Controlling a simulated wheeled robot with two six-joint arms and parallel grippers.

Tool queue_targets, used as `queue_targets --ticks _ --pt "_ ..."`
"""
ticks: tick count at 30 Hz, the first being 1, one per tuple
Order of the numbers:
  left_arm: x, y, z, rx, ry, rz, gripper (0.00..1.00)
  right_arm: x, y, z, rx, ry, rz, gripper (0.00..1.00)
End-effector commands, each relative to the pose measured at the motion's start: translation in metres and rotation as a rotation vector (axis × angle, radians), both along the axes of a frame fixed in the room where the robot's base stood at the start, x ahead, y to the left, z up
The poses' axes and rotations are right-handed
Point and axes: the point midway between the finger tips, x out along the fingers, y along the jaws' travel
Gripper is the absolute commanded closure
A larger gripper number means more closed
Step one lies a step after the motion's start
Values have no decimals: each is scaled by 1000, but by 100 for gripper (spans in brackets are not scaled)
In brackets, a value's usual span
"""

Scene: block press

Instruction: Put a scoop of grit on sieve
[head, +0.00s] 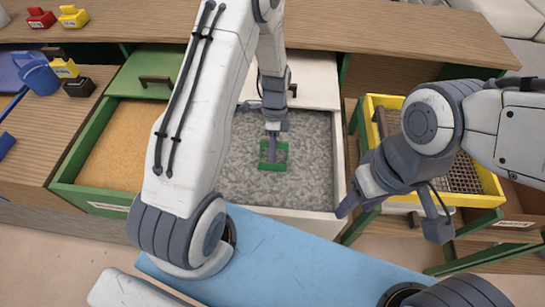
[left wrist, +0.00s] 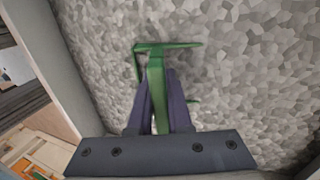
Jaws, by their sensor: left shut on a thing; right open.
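A green scoop (head: 272,167) is at the grey grit (head: 245,165) in the white-walled open drawer (head: 339,165). My left gripper (head: 272,146) is shut on it; the left wrist view shows the green scoop (left wrist: 156,85) between the fingers, over the grit. I cannot tell how deep it sits or whether it holds grit. The yellow-framed sieve (head: 488,187) with dark mesh is on the right, partly hidden by my right arm. My right gripper (head: 392,217) is open and empty, in front of the sieve's left side.
A green drawer (head: 68,172) of tan sand stands open left of the grit. A blue bucket (head: 38,76) and small yellow (head: 65,68) and black (head: 79,87) containers are at the left. A wooden counter (head: 350,35) runs behind. A blue panel (head: 290,255) lies in front.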

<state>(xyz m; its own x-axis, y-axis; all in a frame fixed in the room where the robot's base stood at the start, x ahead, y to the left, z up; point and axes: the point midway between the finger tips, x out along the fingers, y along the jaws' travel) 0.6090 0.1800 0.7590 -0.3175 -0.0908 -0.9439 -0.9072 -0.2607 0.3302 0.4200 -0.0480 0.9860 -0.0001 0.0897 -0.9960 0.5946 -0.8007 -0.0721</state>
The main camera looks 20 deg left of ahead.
Motion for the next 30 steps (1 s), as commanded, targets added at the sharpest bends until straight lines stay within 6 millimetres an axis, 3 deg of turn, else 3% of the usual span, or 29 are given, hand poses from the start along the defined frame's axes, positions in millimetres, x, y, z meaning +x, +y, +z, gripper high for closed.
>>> queue_targets --ticks 7,20,22,30 --pt "26 7 -17 27 -98 -1 100 0 0 -24 0 0 0 50" --pt "3 0 -24 113 -397 -4 100 0 0 -60 0 0 0 50" --pt "3 0 -6 112 -398 0 100 0 0 -41 -1 1 0 50" --pt "1 0 22 111 -395 0 100 0 0 -10 0 0 0 50"
